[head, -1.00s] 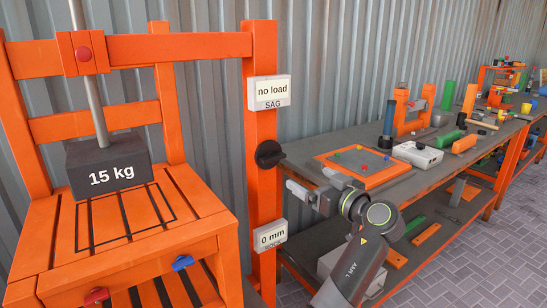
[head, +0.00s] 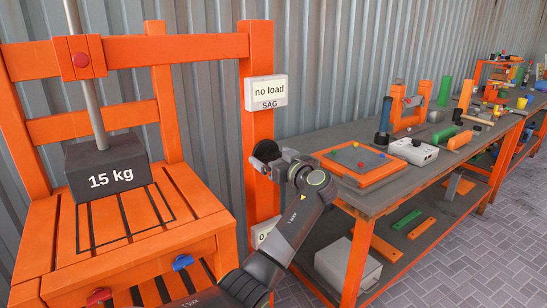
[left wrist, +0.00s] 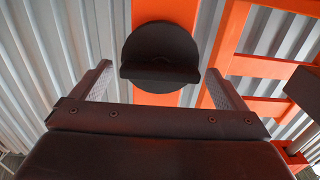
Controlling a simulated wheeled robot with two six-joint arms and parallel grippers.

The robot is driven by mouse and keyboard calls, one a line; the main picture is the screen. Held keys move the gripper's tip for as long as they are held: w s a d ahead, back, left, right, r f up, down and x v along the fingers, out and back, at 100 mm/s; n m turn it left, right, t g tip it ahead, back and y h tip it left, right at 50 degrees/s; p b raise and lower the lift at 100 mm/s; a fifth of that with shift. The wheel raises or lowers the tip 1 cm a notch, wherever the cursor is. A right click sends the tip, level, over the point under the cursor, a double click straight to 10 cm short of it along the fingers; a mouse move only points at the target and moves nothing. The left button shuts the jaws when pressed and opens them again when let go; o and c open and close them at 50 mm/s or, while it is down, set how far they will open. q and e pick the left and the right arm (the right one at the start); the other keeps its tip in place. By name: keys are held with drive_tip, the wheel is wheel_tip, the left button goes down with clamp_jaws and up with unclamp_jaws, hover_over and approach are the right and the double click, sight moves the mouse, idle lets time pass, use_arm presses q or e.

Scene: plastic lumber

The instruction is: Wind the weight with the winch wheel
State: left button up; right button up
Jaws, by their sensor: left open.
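The dark 15 kg weight (head: 106,166) hangs on a grey rod over the slatted orange seat. My right gripper is not in view.
A lower sign (head: 262,232) is partly hidden by my left arm. The workbench (head: 322,150) on the right carries an orange-framed board (head: 343,178), a grey box and tools. Paved floor lies in front of it.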

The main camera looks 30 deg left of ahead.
use_arm(q)
drive_tip(key=c, duration=1)
